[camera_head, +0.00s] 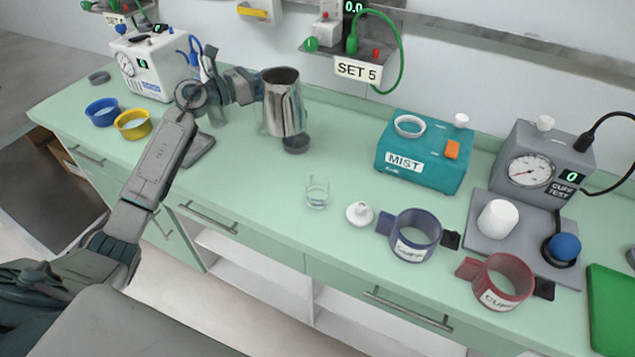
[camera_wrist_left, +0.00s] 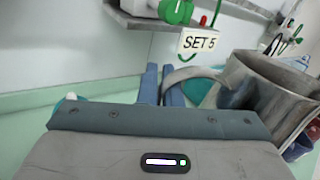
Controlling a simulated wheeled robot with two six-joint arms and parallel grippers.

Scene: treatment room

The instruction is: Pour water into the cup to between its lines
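A metal pitcher (camera_head: 284,105) is at the back middle of the counter in the head view, roughly upright. My left gripper (camera_head: 258,88) is at its left side; the wrist view shows the gripper's blue fingers (camera_wrist_left: 161,88) at the pitcher's handle (camera_wrist_left: 190,74), close together on it. The pitcher's body (camera_wrist_left: 262,92) fills the right of that view. I cannot see any water in it. The small clear cup (camera_head: 317,193) stands upright on the counter, right of and nearer than the pitcher; its lines and any contents are too small to tell. My right gripper is not in view.
A dark round disc (camera_head: 295,144) lies just below the pitcher. A white knobbed lid (camera_head: 359,213), a blue cuff (camera_head: 415,236) and a teal MIST box (camera_head: 424,152) are right of the cup. Blue (camera_head: 102,113) and yellow (camera_head: 133,125) bowls stand left.

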